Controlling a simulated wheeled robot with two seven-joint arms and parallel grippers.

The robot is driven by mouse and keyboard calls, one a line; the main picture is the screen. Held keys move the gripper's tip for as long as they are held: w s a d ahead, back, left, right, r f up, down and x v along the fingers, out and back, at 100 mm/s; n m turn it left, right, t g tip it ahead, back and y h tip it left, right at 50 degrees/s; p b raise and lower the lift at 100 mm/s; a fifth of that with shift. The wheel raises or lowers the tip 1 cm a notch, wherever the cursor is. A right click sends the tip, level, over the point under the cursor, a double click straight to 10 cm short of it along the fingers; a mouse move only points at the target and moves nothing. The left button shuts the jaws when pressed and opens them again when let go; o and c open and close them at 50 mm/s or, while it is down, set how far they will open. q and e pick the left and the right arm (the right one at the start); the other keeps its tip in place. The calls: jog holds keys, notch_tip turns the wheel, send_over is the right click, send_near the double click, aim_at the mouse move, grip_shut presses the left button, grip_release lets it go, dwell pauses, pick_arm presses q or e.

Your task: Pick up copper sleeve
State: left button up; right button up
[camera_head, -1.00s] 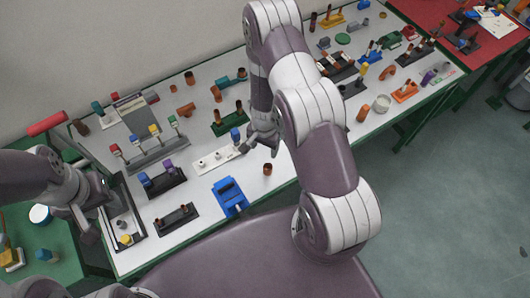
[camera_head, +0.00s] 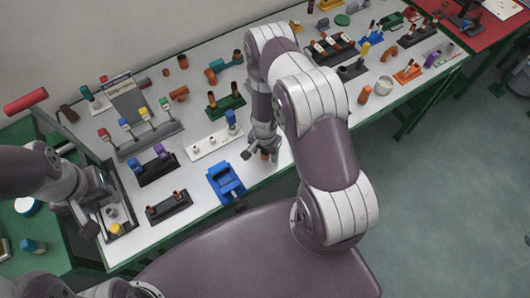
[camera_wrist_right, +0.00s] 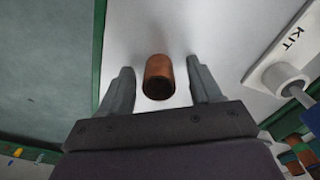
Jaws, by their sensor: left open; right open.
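A copper sleeve (camera_wrist_right: 158,77), a short hollow brown-orange tube, stands on the white tabletop in the right wrist view. My right gripper (camera_wrist_right: 161,85) is open, with one finger on each side of the sleeve and a gap to both. In the head view the right gripper (camera_head: 258,152) is low over the table, and only a small part of the sleeve (camera_head: 265,155) shows beneath it. My left gripper (camera_head: 92,215) is at the left end of the table beside a black tray, open and away from the sleeve.
A white KIT block (camera_wrist_right: 283,78) with a grey peg lies to the right of the sleeve. In the head view a blue holder (camera_head: 225,180) stands left of the right gripper, and a white block (camera_head: 213,143) lies behind it. The table's green edge (camera_head: 280,186) is close in front.

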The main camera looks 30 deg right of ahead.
jog(key=shift+s, duration=0.1)
jog(key=c, duration=0.9)
jog(key=shift+c, duration=0.2)
jog(key=shift+r, duration=0.1)
